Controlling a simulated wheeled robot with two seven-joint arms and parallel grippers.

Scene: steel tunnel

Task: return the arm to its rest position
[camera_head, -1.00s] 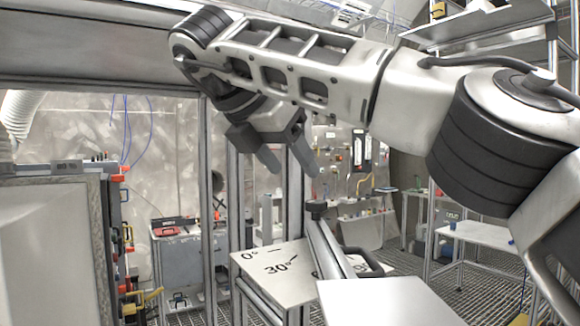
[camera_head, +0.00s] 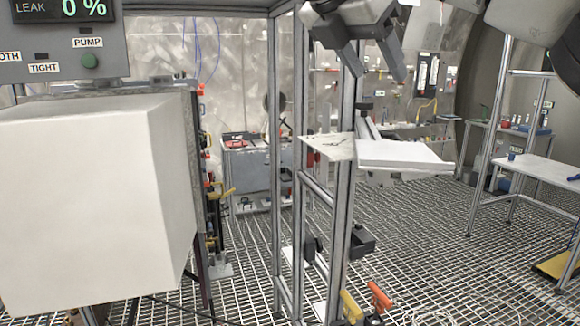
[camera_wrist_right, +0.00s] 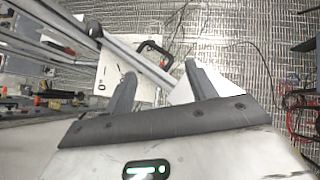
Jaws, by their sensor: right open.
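My right gripper (camera_head: 377,66) shows at the top of the head view, pointing down, with its two dark fingers apart and nothing between them. In the right wrist view my right gripper (camera_wrist_right: 158,88) also has its fingers spread. Past them are a metal bar (camera_wrist_right: 135,55) and a white plate with a black handle (camera_wrist_right: 152,47), both apart from the fingers as far as I can tell. Most of my right arm is outside the head view. My left gripper is not in view.
A large white box (camera_head: 85,200) fills the left, below a panel reading LEAK 0 % (camera_head: 65,50). A metal frame post (camera_head: 344,190) stands mid-view beside a white board (camera_head: 400,155). A white table (camera_head: 540,170) stands at right. Open grated floor (camera_head: 430,240) lies between.

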